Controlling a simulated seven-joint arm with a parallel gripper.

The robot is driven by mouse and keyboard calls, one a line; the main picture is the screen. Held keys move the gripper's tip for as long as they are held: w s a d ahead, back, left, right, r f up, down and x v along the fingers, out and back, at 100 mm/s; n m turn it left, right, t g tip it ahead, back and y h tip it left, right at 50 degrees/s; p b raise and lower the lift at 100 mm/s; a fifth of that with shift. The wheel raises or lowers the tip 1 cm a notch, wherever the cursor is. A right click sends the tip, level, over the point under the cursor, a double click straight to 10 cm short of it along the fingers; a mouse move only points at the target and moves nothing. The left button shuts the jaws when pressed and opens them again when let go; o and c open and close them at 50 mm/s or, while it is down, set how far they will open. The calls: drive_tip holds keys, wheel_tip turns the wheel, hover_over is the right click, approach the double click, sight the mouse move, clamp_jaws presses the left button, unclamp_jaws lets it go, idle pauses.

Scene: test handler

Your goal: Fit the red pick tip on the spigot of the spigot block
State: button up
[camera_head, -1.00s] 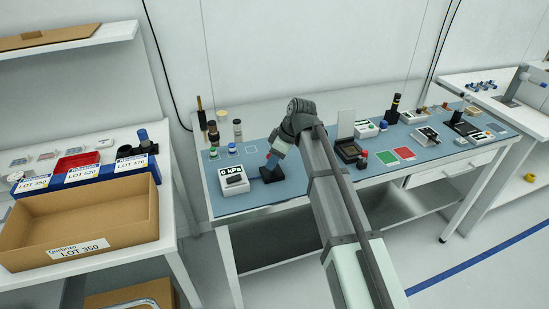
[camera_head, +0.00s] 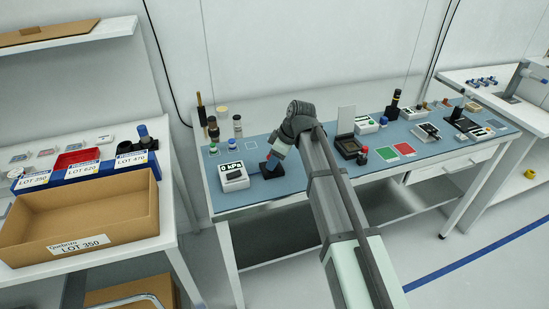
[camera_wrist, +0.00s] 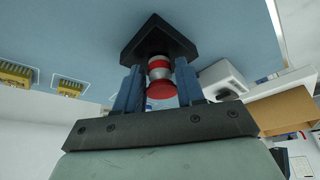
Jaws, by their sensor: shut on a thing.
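The spigot block (camera_wrist: 148,36) is a black, angular block on the blue bench mat, seen ahead of my fingers in the wrist view. In the head view the block (camera_head: 271,171) shows dark, just below my gripper (camera_head: 271,160). My gripper (camera_wrist: 160,92) is shut on the red pick tip (camera_wrist: 162,89), between its two blue fingers. A silver and red banded part (camera_wrist: 158,67) lies in line between the tip and the block. The tip is right at the block, but I cannot tell whether it is seated on the spigot, as the fingers hide the sides.
A white box reading 0 kPa (camera_head: 233,178) stands close left of the block. Dark bottles (camera_head: 238,126) stand behind it. A black tray (camera_head: 350,147) and green and red squares (camera_head: 389,163) lie to the right. An open carton (camera_head: 80,217) stands on the left table.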

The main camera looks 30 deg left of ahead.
drive_tip(key=shift+f, duration=0.1)
drive_tip(key=o, duration=1.1)
drive_tip(key=v, duration=1.3)
drive_tip(key=shift+d+r, duration=0.2)
drive_tip(key=shift+r, duration=0.15)
